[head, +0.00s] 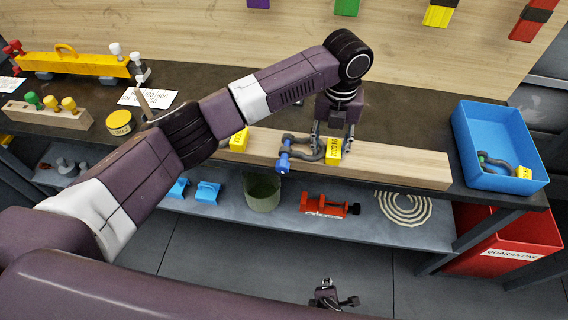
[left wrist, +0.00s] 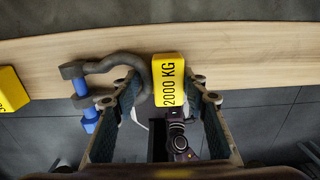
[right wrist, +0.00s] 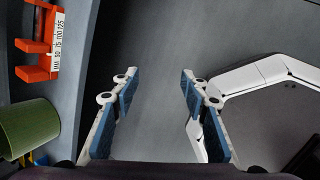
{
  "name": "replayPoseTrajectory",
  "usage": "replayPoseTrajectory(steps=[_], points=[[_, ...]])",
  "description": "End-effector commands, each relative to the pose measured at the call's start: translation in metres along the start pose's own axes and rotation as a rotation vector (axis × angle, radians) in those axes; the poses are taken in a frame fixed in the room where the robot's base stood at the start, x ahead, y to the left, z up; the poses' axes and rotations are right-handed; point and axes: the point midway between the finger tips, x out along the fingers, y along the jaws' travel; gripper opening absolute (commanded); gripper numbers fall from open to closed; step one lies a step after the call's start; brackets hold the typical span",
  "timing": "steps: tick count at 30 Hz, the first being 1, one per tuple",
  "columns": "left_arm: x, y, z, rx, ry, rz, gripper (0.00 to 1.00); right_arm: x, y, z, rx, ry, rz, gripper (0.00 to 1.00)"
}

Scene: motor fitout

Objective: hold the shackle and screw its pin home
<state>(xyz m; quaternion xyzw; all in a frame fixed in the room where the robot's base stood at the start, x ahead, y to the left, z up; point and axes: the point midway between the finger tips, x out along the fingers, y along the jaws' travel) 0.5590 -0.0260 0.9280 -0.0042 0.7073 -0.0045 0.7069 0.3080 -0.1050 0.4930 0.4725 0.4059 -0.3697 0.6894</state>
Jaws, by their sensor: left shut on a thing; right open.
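The grey shackle (head: 312,152) lies at the front edge of the wooden beam, its bow towards the right. It also shows in the left wrist view (left wrist: 110,63). Its blue pin (head: 284,158) is at the shackle's left end, also in the left wrist view (left wrist: 90,112); I cannot tell how deep it sits. A yellow 2000 KG tag (head: 334,152) is beside the bow. My left gripper (head: 333,143) comes down from above, its fingers around the bow end and tag, shut on the shackle. My right gripper (head: 333,297) is open and empty, low in front of the bench.
The wooden beam (head: 400,170) runs along the bench front, with another yellow block (head: 239,139) on it. A blue bin (head: 490,125) at the right holds another shackle (head: 495,162). A red quarantine bin (head: 510,240) stands below. The lower shelf holds a green bucket (head: 262,192) and red tool (head: 325,205).

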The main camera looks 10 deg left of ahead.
Motion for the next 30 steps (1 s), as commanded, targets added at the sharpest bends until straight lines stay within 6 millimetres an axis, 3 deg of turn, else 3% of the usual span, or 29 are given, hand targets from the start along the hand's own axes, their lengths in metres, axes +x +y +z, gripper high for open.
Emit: replayPoseTrajectory(steps=[1,5,6,9,12,15,18,21,25,30], points=[[0.0,0.0,0.0,-0.001,0.0,0.001,0.11,-0.017,0.039,-0.009,-0.153,-0.033,0.081,0.41],[0.0,0.0,0.0,-0.001,0.0,0.001,0.11,-0.076,0.127,-0.027,-0.527,-0.185,0.284,0.41],[0.0,0.001,0.0,-0.001,0.0,0.001,0.11,-0.099,0.151,-0.034,-0.626,-0.243,0.346,0.41],[0.0,0.001,0.0,-0.001,0.0,0.001,0.11,-0.165,0.202,-0.049,-0.832,-0.406,0.497,0.41],[0.0,0.001,0.0,-0.001,0.0,0.001,0.11,-0.235,0.235,-0.061,-0.969,-0.575,0.623,0.41],[0.0,0.001,0.0,-0.001,0.0,0.001,0.11,-0.296,0.252,-0.068,-1.045,-0.721,0.714,0.41],[0.0,0.001,0.0,-0.001,0.0,0.002,0.11,-0.341,0.257,-0.07,-1.08,-0.831,0.772,0.41],[0.0,0.001,0.0,-0.001,0.0,0.002,0.11,-0.368,0.258,-0.069,-1.092,-0.896,0.801,0.41],[0.0,0.001,0.0,-0.001,0.0,0.002,0.11,-0.379,0.262,-0.067,-1.098,-0.932,0.813,0.41],[0.0,0.001,0.0,-0.001,0.0,0.002,0.11,-0.371,0.284,-0.062,-1.097,-0.936,0.815,0.41]])
